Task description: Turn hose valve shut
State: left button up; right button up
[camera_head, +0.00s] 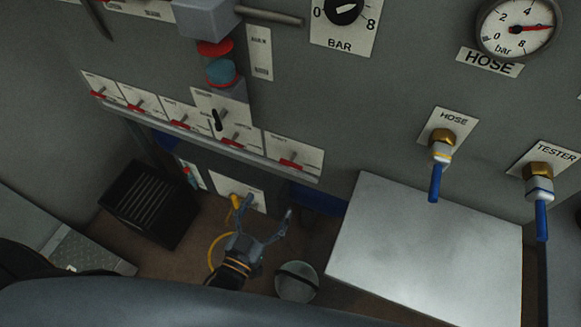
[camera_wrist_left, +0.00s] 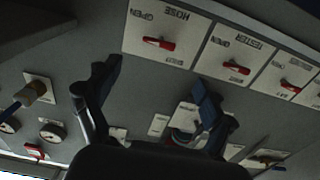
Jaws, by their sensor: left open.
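My left gripper (camera_head: 264,212) is open and empty, below that row. In the left wrist view its spread fingers (camera_wrist_left: 155,78) are apart from the HOSE plate. My right gripper is out of view.
A pale metal box (camera_head: 430,250) stands below the HOSE valve. A black crate (camera_head: 150,203) and a bucket (camera_head: 296,281) are on the floor. A HOSE gauge (camera_head: 516,28) is at upper right.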

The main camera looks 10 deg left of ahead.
aim_at(289, 166)
pick_arm(q)
jog(key=w+d, duration=0.1)
jog(key=w, duration=0.8)
jog(key=w+d, duration=0.1)
jog(key=w, duration=0.3)
jog(key=shift+w+d+p, duration=0.25)
jog(key=shift+d+p, duration=0.05)
jog(key=shift+p, duration=0.1)
jog(key=shift+r, duration=0.1)
jog(key=c, duration=1.1)
